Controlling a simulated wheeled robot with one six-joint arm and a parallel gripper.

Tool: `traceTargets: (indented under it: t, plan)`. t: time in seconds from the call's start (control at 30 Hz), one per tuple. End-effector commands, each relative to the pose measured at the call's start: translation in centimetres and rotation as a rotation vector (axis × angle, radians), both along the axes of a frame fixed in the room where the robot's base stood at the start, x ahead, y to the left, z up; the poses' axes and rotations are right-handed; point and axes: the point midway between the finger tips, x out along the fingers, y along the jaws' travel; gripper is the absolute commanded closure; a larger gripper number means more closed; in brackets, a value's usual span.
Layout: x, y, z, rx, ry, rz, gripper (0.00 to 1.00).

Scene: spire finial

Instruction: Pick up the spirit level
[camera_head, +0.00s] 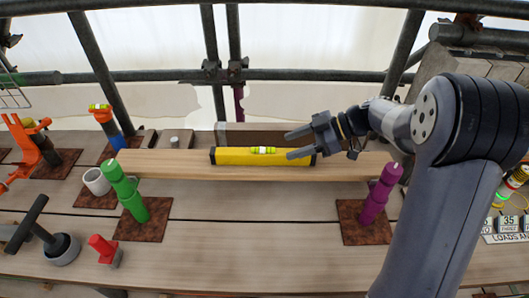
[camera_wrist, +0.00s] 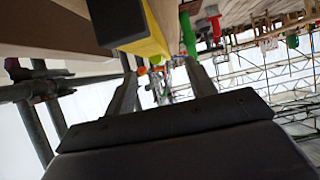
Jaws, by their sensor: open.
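The spirit level (camera_head: 232,157) is a yellow bar with black ends and a green vial. It lies lengthwise on a wooden plank (camera_head: 165,164). My gripper (camera_head: 287,145) is open, with its fingers pointing left at the level's right part in the head view. One finger shows above the level's top edge and the other in front of its right end; I cannot tell whether they touch it. In the wrist view the level (camera_wrist: 152,40) shows at the top, above the open fingers (camera_wrist: 163,75). Nothing is between the fingertips there.
A green post (camera_head: 127,190) and a purple post (camera_head: 379,194) stand at the plank's ends on rusty plates. A white ring (camera_head: 96,182), a red piece (camera_head: 103,247) and a black-handled tool (camera_head: 62,247) stand left. Scaffold tubes (camera_head: 300,75) run behind. The front deck's middle is clear.

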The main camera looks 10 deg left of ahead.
Motion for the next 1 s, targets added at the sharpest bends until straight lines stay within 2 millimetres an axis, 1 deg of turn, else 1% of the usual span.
traceTargets:
  t: [0.03, 0.27, 0.43, 0.57, 0.67, 0.87, 1.0]
  plan:
    - [-0.2, 0.7, -0.3, 0.0, 0.002, 0.001, 0.47]
    - [-0.4, 2.3, -1.0, 0.0, -0.001, 0.0, 0.47]
    - [-0.6, 4.8, -1.8, 0.0, 0.0, 0.001, 0.47]
    - [-0.9, 6.0, -2.7, -0.001, -0.001, -0.001, 0.47]
    - [-0.9, 6.3, -2.9, 0.0, -0.001, -0.002, 0.47]
    - [-0.9, 6.3, -2.9, 0.001, -0.002, -0.002, 0.48]
    - [-0.9, 6.3, -2.9, 0.001, -0.002, -0.002, 0.6]
